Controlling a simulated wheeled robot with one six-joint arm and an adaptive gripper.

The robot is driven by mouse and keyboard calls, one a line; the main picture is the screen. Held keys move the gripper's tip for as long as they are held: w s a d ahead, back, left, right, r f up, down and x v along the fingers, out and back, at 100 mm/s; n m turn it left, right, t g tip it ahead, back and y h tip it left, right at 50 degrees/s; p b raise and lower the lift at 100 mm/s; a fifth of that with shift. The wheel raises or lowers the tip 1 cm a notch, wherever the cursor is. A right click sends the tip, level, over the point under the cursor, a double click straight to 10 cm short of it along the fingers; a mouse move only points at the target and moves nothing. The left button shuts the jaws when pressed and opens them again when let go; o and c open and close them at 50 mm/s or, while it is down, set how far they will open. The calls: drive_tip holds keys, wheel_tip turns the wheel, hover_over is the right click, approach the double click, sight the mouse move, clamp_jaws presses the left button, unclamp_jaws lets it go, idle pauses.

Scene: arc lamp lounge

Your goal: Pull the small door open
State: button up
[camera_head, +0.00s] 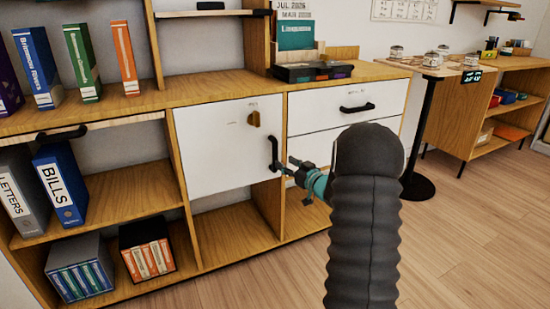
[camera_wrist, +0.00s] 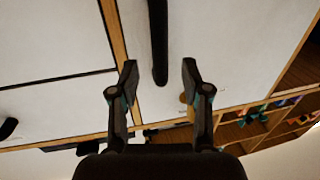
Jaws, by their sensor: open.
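The small white door (camera_head: 215,150) is closed, flush in the wooden cabinet. Its upright black handle (camera_head: 273,153) is on its right edge, and a brass-coloured lock piece (camera_head: 254,118) sits near its top right. My gripper (camera_head: 286,165) is at the handle, coming from the right. In the wrist view, my gripper (camera_wrist: 159,74) is open, with one finger to each side of the black handle (camera_wrist: 158,40). The handle's end lies between the fingertips, with a gap on both sides. Neither finger visibly touches it. My arm hides part of the drawers.
White drawers with a black handle (camera_head: 357,107) are right of the door. Open shelves with a blue binder (camera_head: 58,185) are to the left. A round-based stand (camera_head: 418,186) is at the right. The floor in front (camera_head: 465,235) is clear.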

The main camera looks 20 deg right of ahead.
sight(277, 158)
drive_tip(key=x, duration=0.7)
drive_tip(key=shift+c, duration=0.2)
drive_tip(key=shift+s, duration=0.1)
clamp_jaws()
